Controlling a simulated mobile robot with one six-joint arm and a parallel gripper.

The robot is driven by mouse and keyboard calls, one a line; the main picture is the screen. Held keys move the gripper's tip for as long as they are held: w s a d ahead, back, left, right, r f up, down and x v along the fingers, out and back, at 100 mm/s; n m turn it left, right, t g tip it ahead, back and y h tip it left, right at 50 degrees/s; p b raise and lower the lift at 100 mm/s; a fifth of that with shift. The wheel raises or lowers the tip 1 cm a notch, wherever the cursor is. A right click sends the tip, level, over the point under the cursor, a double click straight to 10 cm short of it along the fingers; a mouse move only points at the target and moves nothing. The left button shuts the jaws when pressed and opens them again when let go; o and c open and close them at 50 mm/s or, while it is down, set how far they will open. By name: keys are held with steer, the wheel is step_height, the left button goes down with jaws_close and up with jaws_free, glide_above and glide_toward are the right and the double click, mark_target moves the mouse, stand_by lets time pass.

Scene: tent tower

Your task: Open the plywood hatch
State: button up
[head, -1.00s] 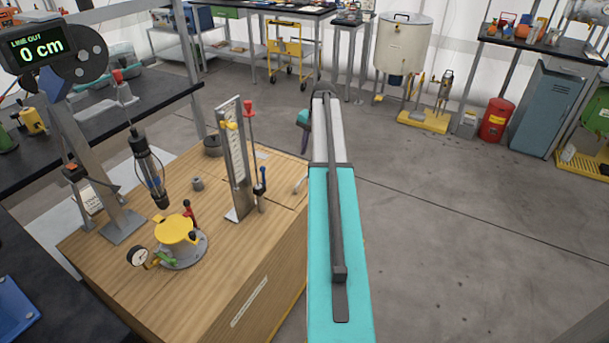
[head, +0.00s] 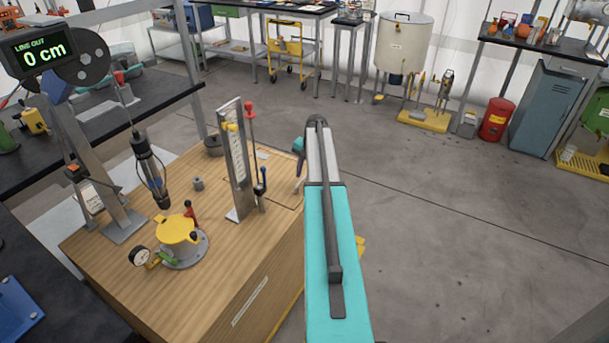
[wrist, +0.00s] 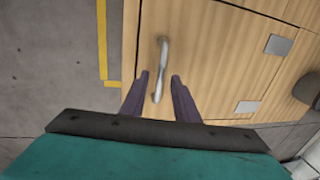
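The plywood hatch (head: 280,172) is a flat, closed panel at the far right corner of the wooden box top. In the wrist view the hatch (wrist: 215,60) fills the middle, with thin seams around it. Its pale metal bar handle (wrist: 161,65) lies near the left edge of the panel. My gripper (wrist: 160,76) is open, with its dark fingers on either side of the handle's lower part. I cannot tell whether they touch it. In the head view my gripper (head: 299,180) is over the hatch's right side and largely hides the handle.
The floor right of the box is clear.

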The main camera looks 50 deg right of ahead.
steer(key=shift+f, duration=0.25)
steer(key=shift+c, duration=0.3)
jaws_close()
steer(key=shift+r, duration=0.1)
